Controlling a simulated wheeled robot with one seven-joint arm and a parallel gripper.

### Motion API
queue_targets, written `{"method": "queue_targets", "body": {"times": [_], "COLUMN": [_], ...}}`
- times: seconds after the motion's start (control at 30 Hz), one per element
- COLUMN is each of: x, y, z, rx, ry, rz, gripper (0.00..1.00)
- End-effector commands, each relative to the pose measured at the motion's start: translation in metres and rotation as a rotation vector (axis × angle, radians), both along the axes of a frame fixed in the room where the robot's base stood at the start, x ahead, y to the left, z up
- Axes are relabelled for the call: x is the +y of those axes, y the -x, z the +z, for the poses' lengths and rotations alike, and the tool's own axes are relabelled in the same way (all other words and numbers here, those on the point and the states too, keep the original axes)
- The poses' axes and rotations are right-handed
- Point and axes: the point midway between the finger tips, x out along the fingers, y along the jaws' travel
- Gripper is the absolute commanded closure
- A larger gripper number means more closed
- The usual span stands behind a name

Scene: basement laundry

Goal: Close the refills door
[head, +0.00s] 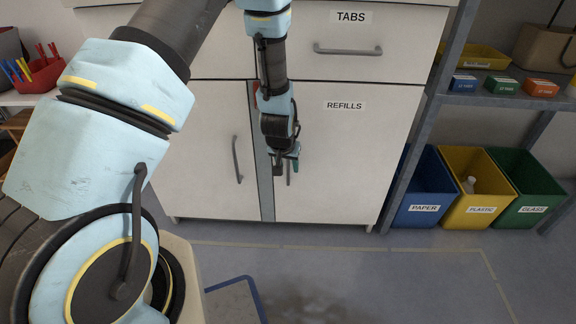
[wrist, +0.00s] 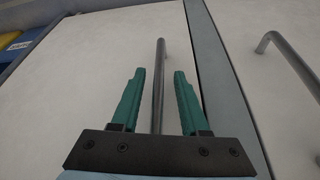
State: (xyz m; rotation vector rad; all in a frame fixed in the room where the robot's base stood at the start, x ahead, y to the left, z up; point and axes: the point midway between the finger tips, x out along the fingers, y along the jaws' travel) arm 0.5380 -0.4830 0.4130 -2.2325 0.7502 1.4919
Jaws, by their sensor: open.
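The refills door (head: 345,160) is the white lower right door of the cabinet, under the REFILLS label (head: 344,105). It looks shut or almost shut; I cannot tell whether a small gap remains at its left edge. Its upright grey bar handle (wrist: 158,85) is near that edge. My gripper (head: 287,165) is in front of the handle. In the wrist view my gripper (wrist: 158,95) is open, with its green fingers on either side of the handle, apart from it. My arm hides part of the door's upper left edge in the head view.
The left lower door (head: 205,150) has its own handle (head: 237,160). The TABS drawer (head: 370,45) is above. A grey shelf post (head: 425,120) and paper, plastic and glass bins (head: 422,190) stand at right.

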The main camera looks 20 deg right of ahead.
Motion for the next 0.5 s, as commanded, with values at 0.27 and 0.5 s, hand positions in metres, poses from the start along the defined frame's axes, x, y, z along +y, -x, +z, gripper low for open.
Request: {"method": "queue_targets", "body": {"times": [0.27,0.5], "x": [0.009,0.019], "y": [0.012,0.025], "z": [0.043,0.083], "rx": [-0.002,-0.003], "ry": [0.002,0.003], "rz": [0.0,0.001], "gripper": [0.55,0.55]}}
